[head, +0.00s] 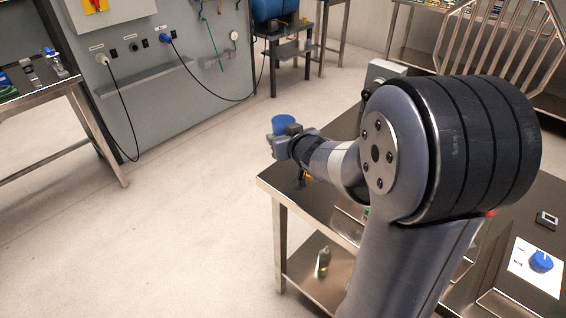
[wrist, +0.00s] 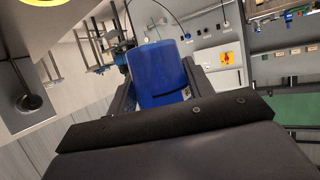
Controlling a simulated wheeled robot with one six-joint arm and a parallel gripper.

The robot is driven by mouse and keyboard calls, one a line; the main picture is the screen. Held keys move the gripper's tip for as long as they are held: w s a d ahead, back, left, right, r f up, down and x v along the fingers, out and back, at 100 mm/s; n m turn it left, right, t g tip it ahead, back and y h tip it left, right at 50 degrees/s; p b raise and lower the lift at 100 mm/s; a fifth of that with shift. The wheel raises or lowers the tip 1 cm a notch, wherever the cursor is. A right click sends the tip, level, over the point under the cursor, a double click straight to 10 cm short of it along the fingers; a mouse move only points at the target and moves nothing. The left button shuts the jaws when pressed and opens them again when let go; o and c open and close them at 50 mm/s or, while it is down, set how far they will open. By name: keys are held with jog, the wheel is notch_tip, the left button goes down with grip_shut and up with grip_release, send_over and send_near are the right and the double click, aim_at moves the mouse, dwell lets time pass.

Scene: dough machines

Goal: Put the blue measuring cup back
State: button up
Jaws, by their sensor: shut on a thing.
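The blue measuring cup (head: 284,122) is at the end of my arm in the head view, above the far left corner of a steel table. My gripper (head: 283,143) is shut on it. In the wrist view the blue cup (wrist: 160,74) stands between the two dark fingers of my gripper (wrist: 158,88). The cup's lower part is hidden behind my gripper's dark body. The cup is held clear of the table top.
The steel table (head: 276,183) has a lower shelf with a small bottle (head: 323,262). A blue knob on a white panel (head: 541,262) lies at right. A grey cabinet (head: 170,75) with cables stands behind, and another table (head: 60,92) at left. Open floor lies between.

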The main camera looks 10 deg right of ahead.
aim_at(284, 175)
notch_tip(284, 175, down, 10)
jog(key=b, duration=0.4)
jog(key=shift+w, duration=0.1)
jog(key=shift+f, duration=0.1)
jog(key=o, duration=1.1)
jog(key=shift+r, duration=0.3)
jog(key=p+v, duration=0.2)
jog(key=v, duration=0.9)
jog(key=shift+d, duration=0.1)
jog(key=shift+s, duration=0.5)
